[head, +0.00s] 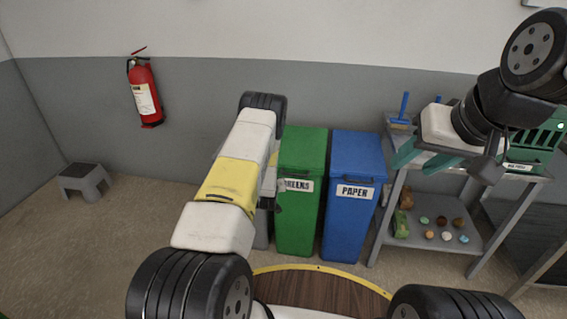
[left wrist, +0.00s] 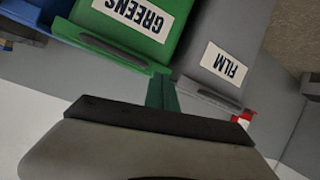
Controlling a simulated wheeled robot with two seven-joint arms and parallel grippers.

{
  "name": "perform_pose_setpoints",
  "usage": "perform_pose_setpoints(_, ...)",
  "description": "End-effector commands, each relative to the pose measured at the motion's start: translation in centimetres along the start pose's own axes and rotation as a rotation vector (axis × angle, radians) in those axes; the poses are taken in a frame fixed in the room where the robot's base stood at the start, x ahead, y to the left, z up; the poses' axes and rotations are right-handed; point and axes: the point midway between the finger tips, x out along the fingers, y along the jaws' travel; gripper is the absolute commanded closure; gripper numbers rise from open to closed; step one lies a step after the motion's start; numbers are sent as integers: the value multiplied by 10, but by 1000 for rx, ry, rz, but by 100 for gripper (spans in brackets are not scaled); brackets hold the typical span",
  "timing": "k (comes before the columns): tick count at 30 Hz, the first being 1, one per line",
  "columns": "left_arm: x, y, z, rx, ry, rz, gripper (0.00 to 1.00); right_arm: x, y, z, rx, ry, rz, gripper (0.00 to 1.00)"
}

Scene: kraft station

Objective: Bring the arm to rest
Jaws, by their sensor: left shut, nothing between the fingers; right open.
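My left arm (head: 228,180), white with a yellow band, reaches forward across the middle of the head view. It hides most of its own gripper there. In the left wrist view the left gripper (left wrist: 162,92) shows green fingers pressed together with nothing between them, in front of the greens bin and the film bin. My right gripper (head: 423,158) hangs at the upper right of the head view, before the grey shelf rack. Its teal fingers are apart and empty, pointing left and downward.
A green greens bin (head: 302,215) and a blue paper bin (head: 350,220) stand at the wall. A grey film bin (left wrist: 225,55) is beside the greens bin. The grey rack (head: 470,205) holds several small items. A fire extinguisher (head: 146,95) and a step stool (head: 84,182) are left, with open floor.

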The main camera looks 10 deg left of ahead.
Motion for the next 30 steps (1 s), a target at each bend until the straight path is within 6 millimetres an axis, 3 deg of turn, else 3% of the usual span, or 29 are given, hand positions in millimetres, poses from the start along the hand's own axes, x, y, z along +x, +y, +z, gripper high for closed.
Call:
perform_pose_setpoints(9,-21,-9,43,0,-1,0,100,0,0,0,0,-1,0,55)
perform_pose_setpoints(14,-25,-8,42,-2,-2,-1,100,0,0,0,0,-1,0,55)
perform_pose_setpoints(17,-26,-2,15,-9,-13,-6,100,0,0,0,0,-1,0,55)
perform_pose_setpoints(23,-48,22,-75,-30,-88,-16,100,0,0,0,0,-1,0,55)
perform_pose_setpoints(30,-115,52,-168,-40,-204,4,100,0,0,0,0,-1,0,55)
